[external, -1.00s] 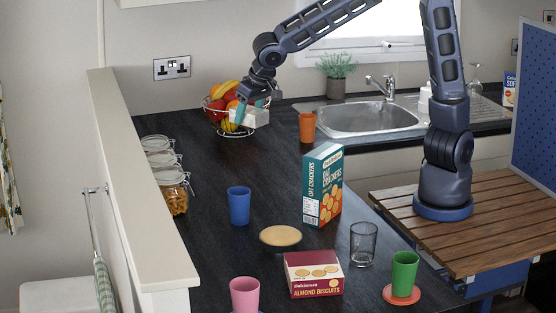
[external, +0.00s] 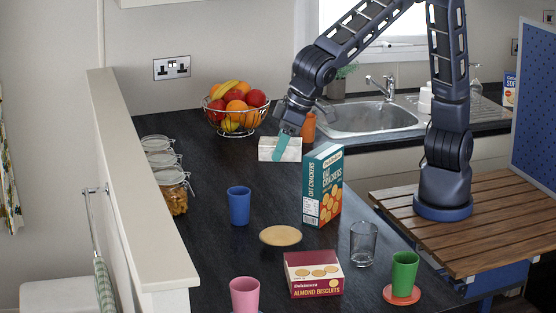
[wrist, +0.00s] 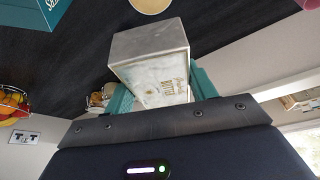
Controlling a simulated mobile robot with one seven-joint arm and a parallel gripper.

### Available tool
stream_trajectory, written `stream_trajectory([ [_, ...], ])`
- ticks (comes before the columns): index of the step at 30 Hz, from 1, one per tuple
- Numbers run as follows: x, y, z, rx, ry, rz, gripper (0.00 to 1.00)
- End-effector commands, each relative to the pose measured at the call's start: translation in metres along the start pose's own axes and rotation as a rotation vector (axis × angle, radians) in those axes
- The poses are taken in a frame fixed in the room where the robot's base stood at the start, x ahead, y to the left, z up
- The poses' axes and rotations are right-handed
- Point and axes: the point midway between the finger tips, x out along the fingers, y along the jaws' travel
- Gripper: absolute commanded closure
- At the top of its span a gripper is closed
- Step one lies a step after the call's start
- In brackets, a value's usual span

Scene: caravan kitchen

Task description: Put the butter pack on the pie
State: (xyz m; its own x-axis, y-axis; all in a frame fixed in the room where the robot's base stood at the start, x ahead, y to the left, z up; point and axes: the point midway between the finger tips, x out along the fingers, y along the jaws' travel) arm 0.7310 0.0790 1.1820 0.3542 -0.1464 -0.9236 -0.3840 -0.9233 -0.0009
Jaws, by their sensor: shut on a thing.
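The butter pack (external: 287,155) is a pale white-grey block. My gripper (external: 282,148) is shut on it and holds it near the back of the dark counter, behind and left of the oat crackers box. In the wrist view the butter pack (wrist: 155,62) sits between the teal fingers of my gripper (wrist: 160,98), its printed end towards the camera. The pie (external: 281,235) is a flat, round, golden disc in front of the oat crackers box. It shows in part at the top of the wrist view (wrist: 150,5), beyond the butter pack.
The oat crackers box (external: 322,185) stands upright between the butter pack and the pie's right side. A blue cup (external: 239,205), an almond biscuits box (external: 314,274) and a clear glass (external: 363,243) stand around the pie. A fruit bowl (external: 235,111) and an orange cup (external: 308,127) are at the back.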

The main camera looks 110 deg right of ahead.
Motion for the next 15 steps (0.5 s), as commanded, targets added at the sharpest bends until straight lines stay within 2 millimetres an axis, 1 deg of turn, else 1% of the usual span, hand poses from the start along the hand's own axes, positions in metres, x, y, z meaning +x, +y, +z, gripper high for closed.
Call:
stream_trajectory([
  [2, 0.009, -0.001, 0.005, -0.003, -0.002, 0.002, 0.74],
  [5, 0.027, -0.001, 0.013, -0.003, -0.003, 0.003, 0.74],
  [15, 0.095, 0.0, 0.041, -0.003, -0.003, 0.004, 0.74],
])
